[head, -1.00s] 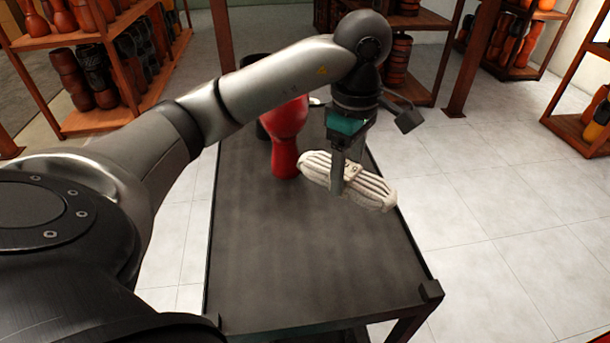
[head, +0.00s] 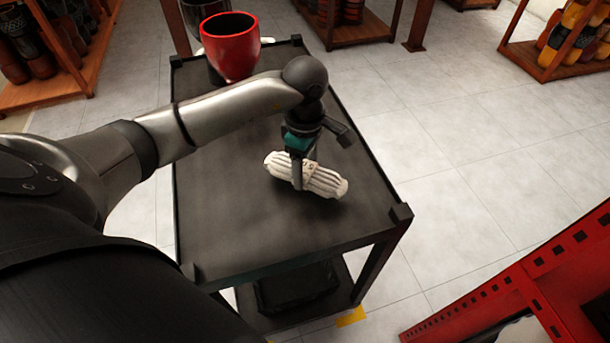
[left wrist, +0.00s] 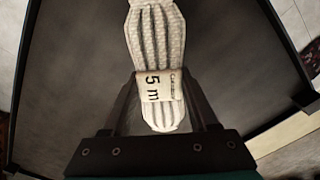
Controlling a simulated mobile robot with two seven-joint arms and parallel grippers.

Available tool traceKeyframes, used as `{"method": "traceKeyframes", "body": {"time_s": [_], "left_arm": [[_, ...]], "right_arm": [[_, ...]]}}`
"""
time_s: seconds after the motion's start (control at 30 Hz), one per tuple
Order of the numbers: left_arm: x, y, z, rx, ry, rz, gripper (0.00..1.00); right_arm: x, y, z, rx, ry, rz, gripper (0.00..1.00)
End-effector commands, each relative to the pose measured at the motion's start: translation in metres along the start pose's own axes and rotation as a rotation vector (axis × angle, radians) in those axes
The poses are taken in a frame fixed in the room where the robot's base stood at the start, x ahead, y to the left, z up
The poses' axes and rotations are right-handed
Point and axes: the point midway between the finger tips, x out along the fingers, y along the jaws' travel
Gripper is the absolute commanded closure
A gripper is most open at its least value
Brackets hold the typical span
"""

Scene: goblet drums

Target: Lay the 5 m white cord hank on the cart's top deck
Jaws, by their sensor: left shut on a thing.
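The white cord hank (head: 325,182) is a ribbed bundle with a paper band. In the left wrist view the hank (left wrist: 157,40) shows a band marked "5 m". My left gripper (head: 298,180) is shut on the hank around its band; its fingers (left wrist: 166,105) lie on both sides of it. The hank is over the right half of the cart's dark top deck (head: 225,215), close to the surface. I cannot tell whether it touches the deck. My right gripper is not in view.
A red goblet drum (head: 231,50) stands at the deck's far end, with a dark drum (head: 200,12) behind it. The deck's near part is bare. A red metal frame (head: 510,300) is at lower right. Shelves of drums (head: 570,45) stand beyond open floor.

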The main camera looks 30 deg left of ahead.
Motion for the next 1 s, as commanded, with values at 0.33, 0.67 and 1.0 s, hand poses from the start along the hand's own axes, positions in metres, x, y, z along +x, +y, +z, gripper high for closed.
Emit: {"method": "traceKeyframes", "body": {"time_s": [0.33,0.67,1.0], "left_arm": [[0.025,0.000,0.000,0.000,0.000,-0.001,0.98],[0.028,0.000,0.000,0.000,0.000,-0.001,0.26],[0.028,0.000,0.000,0.000,0.000,-0.001,0.11]], "right_arm": [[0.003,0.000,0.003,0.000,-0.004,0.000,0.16],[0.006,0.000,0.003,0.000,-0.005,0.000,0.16],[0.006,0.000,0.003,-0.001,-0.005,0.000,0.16]]}}
